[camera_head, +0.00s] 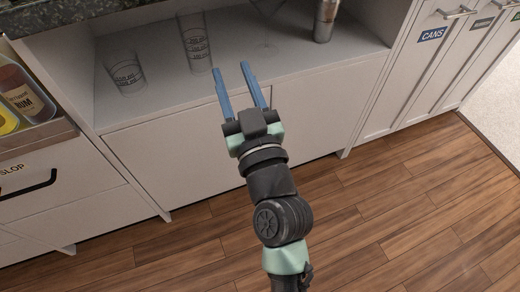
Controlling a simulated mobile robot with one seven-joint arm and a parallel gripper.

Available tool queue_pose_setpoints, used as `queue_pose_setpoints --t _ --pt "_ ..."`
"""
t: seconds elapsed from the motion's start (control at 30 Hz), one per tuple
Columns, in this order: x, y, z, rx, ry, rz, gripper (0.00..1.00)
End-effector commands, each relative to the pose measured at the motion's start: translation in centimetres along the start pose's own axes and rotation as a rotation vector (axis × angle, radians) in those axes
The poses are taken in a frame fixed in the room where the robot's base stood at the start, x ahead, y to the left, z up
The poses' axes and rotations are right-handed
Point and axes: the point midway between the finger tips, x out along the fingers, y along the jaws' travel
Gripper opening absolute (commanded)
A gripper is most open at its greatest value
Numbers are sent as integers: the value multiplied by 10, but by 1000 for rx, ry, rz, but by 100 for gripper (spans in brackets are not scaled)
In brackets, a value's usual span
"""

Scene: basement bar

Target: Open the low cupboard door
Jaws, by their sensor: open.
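A low white cupboard front (325,110) lies under an open shelf in the middle of the view. It looks closed, and I see no handle on the part that shows. My gripper (231,70) is open and empty, its two blue fingers apart and pointing toward the shelf. In the picture it overlaps the cupboard front and shelf edge; I cannot tell how far it is from them. My gripper and wrist hide the middle of the front. Whether this front is the task's door is unclear.
Glasses (124,70) and a metal shaker (326,20) stand on the shelf (160,102). White doors at right carry bar handles, one labelled CANS (431,34). At left is a SLOP front with a black handle (28,186) below bottles. The wooden floor (400,220) is clear.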

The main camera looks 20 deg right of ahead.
Motion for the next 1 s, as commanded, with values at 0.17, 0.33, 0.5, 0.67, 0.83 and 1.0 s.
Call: queue_pose_setpoints --t 0.17,0.33,0.5,0.67,0.83,1.0 --pt "-38 14 125 18 -82 45 44" --pt "-72 27 211 34 -148 89 44" --pt "-94 34 259 44 -190 119 44" --pt "-100 38 272 46 -204 130 44" --pt "-85 40 273 47 -202 131 44" --pt "-56 44 278 46 -201 130 44"
